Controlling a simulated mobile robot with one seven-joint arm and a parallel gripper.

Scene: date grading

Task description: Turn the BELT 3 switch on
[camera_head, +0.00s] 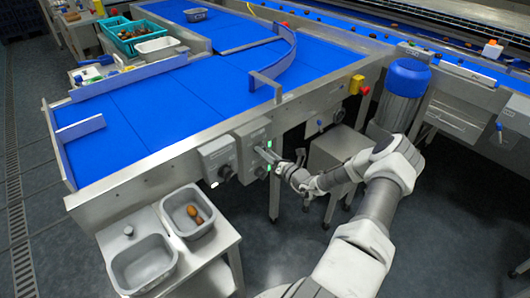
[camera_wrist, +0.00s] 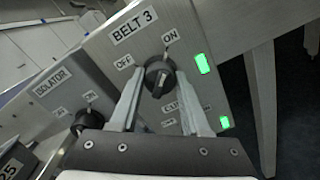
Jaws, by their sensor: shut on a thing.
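The BELT 3 switch is a dark round knob (camera_wrist: 158,78) on a grey panel (camera_wrist: 185,35), below the marks OFF on the left and ON on the right. My gripper (camera_wrist: 160,98) has one finger on each side of the knob and is shut on it. In the wrist view, a green lamp (camera_wrist: 203,63) glows right of the knob, and a second one (camera_wrist: 225,122) glows lower down. In the head view, my gripper (camera_head: 268,152) is at the panel on the table's front side and hides the knob.
A box labelled ISOLATOR with its own knob (camera_wrist: 88,118) is left of the panel; it shows in the head view too (camera_head: 218,160). Below are grey bins, one (camera_head: 188,212) holding brown dates. A yellow box with a red button (camera_head: 360,86) is to the right.

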